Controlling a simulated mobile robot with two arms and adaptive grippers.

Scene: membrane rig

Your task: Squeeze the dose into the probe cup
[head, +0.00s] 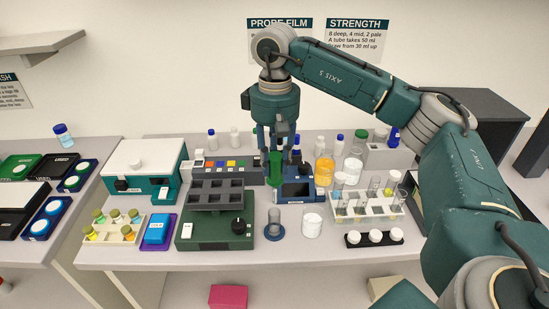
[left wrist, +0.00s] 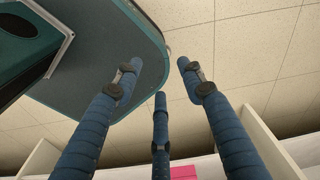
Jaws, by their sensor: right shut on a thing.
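My right gripper (head: 277,150) comes down from above over the middle of the bench. It is shut on a green dropper bulb (head: 275,168), whose lower part hangs below the fingers. Under it on the bench is a small blue round-based cup (head: 274,231), which looks like the probe cup. I cannot tell whether the dropper's tip is inside the cup or only above it, nor whether liquid is in either. My left gripper (left wrist: 160,85) shows only in the left wrist view; its blue fingers are spread and nothing is between them.
A dark-green device with a grey well block (head: 215,195) stands left of the cup. A white jar (head: 312,225) stands close on its right, then a clear rack of tubes (head: 363,207). Bottles, including an orange one (head: 324,170), stand behind.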

